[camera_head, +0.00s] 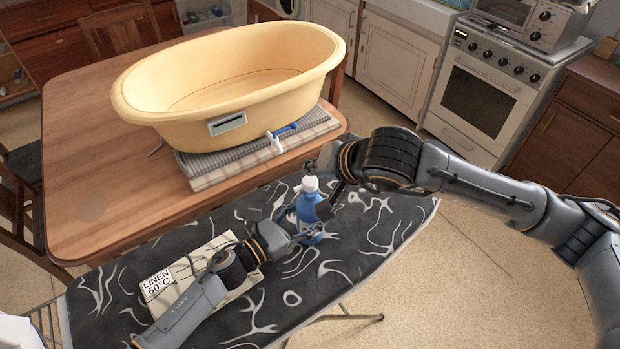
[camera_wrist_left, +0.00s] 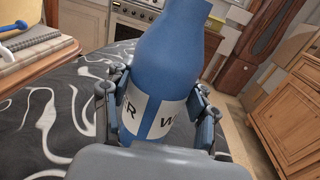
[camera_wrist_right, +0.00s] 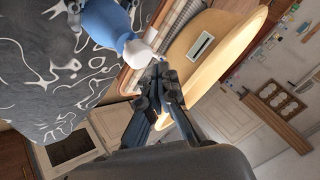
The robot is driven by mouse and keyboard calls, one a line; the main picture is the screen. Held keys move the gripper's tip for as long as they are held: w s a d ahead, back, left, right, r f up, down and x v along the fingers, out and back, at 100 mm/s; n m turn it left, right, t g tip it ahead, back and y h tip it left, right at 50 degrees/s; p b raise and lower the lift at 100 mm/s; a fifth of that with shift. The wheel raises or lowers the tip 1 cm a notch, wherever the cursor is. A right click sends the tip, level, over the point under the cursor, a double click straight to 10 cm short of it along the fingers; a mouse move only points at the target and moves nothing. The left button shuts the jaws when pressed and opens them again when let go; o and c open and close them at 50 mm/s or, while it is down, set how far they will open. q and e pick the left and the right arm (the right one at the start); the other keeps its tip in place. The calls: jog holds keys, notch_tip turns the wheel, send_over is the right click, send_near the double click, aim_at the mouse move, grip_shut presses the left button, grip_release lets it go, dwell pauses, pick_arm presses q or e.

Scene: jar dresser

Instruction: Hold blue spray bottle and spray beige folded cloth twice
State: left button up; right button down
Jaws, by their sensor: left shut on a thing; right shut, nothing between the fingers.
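The blue spray bottle (camera_head: 308,210) with a white top stands upright over the dark patterned ironing board. My left gripper (camera_head: 296,228) is shut around its body; the left wrist view shows the fingers on both sides of the blue bottle (camera_wrist_left: 165,75) and its white label. My right gripper (camera_head: 330,203) is shut and empty beside the bottle's upper part. In the right wrist view its closed fingers (camera_wrist_right: 160,80) are close to the bottle's white head (camera_wrist_right: 140,52); I cannot tell whether they touch. The beige folded cloth (camera_head: 212,262) lies on the ironing board, partly hidden under my left arm.
A "LINEN 60°C" card (camera_head: 158,284) lies at the cloth's left end. A wooden table (camera_head: 110,200) behind holds a yellow tub (camera_head: 165,105) on folded checked cloths (camera_head: 207,182). The ironing board (camera_head: 385,225) is clear at its right end.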

aim_at(313, 183)
jog(key=shift+f, duration=0.4)
jog(key=shift+f, duration=0.9)
dwell(1.1)
jog(key=shift+r, duration=1.3)
jog(key=shift+r, duration=2.55)
